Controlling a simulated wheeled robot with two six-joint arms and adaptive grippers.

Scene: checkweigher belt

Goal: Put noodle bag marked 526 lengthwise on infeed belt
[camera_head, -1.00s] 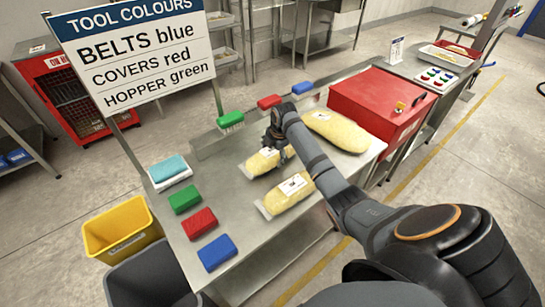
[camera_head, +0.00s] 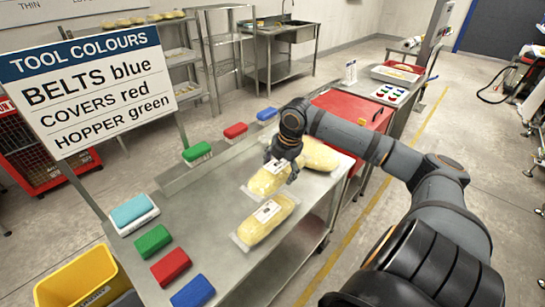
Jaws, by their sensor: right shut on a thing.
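Three clear bags of yellow noodles lie on or over the steel table (camera_head: 205,215). My right gripper (camera_head: 281,170) is shut on the middle noodle bag (camera_head: 263,181), gripping from above and hiding part of it. I cannot tell if this bag is clear of the table. A nearer noodle bag (camera_head: 262,226) with a white label lies in front of it. The label numbers are too small to read, so I cannot tell which is 526. No infeed belt is clearly seen. My left gripper is not in view.
Blue, red and green blocks or brushes line the table's left side and back, such as the red block (camera_head: 171,266). A red box (camera_head: 352,108) stands behind the bags. A sign (camera_head: 88,85) and yellow bin (camera_head: 80,280) are at left.

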